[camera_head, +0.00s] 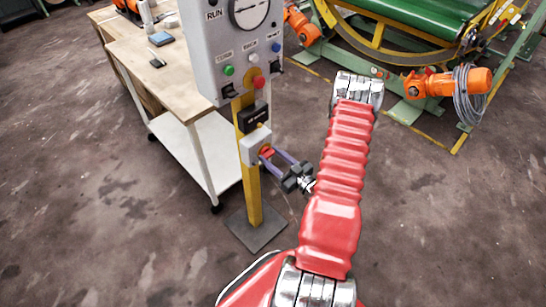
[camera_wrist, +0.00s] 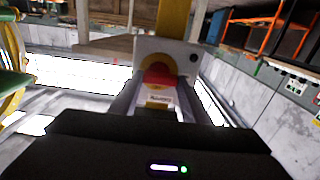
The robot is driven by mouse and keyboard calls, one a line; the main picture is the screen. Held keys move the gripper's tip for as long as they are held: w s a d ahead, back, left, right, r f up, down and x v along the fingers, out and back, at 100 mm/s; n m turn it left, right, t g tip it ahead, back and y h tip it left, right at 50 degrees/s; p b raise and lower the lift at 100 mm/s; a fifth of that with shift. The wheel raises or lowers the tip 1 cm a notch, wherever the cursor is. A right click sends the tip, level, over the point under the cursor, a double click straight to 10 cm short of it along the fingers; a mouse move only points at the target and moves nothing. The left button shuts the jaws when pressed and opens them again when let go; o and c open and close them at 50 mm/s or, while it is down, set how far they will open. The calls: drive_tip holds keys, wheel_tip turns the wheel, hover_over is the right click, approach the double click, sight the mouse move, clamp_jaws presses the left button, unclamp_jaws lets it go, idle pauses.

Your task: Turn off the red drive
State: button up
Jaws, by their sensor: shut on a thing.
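A grey switch box (camera_head: 253,144) is fixed to a yellow post (camera_head: 252,195), below a control panel. On its front is a red rotary handle (camera_head: 266,152). In the wrist view the red handle (camera_wrist: 158,76) stands on a yellow disc (camera_wrist: 152,63) on the box (camera_wrist: 185,49), with a small pale label below it. My gripper (camera_head: 271,156) reaches in from the right and is shut on the red handle, with its fingers on either side of it. The fingers partly hide the handle in the head view.
The grey control panel (camera_head: 232,50) above carries a dial, coloured buttons and a red button (camera_head: 259,82). A small black box (camera_head: 252,116) sits between panel and switch. A wooden workbench (camera_head: 160,90) stands left. Green machinery with orange motors (camera_head: 450,82) stands back right.

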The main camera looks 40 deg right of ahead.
drive_tip(key=o, duration=1)
drive_tip(key=shift+o, duration=0.2)
drive_tip(key=shift+s, duration=0.1)
drive_tip(key=s, duration=1.3)
drive_tip(key=shift+s+d, duration=0.15)
drive_tip(key=shift+s, duration=0.15)
drive_tip(key=shift+f, duration=0.15)
